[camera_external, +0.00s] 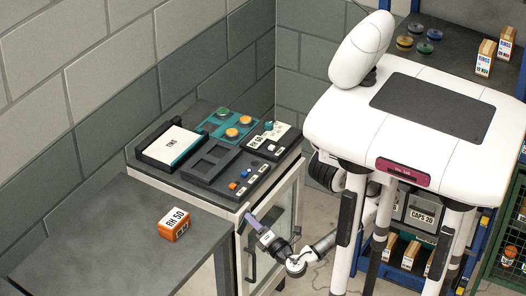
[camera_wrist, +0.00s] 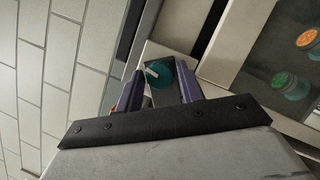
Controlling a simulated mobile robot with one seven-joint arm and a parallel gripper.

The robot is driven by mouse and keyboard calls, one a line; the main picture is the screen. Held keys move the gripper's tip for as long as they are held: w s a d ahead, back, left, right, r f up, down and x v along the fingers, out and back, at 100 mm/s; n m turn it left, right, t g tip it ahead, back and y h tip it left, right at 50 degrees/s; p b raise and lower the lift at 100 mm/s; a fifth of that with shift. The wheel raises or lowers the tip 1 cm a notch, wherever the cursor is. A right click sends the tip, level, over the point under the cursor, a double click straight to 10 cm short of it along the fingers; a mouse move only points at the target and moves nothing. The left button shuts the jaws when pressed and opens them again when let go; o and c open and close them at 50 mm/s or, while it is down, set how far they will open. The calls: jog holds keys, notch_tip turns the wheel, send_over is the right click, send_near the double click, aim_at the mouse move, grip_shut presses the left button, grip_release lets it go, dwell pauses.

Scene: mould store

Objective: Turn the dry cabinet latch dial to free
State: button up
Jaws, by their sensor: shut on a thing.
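The dry cabinet (camera_external: 230,207) is a pale cabinet with a glazed front door (camera_external: 277,213). In the wrist view, the latch dial (camera_wrist: 162,76) is a round teal knob with a white pointer, on the pale door frame (camera_wrist: 172,50). My gripper (camera_wrist: 160,73) has its two purple fingers on either side of the dial, shut on it. In the external view my gripper (camera_external: 248,217) is at the upper left of the cabinet front, and the dial is hidden there. I see no readable marks around the dial.
Jars (camera_wrist: 287,85) show behind the glass. A dark handle (camera_external: 251,264) is low on the cabinet's left front. Trays and small devices (camera_external: 210,160) cover the cabinet top. An orange RH 50 box (camera_external: 173,224) stands on the grey bench (camera_external: 110,235) at left.

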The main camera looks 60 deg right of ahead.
jog(key=o, duration=0.8)
jog(key=shift+n, duration=0.3)
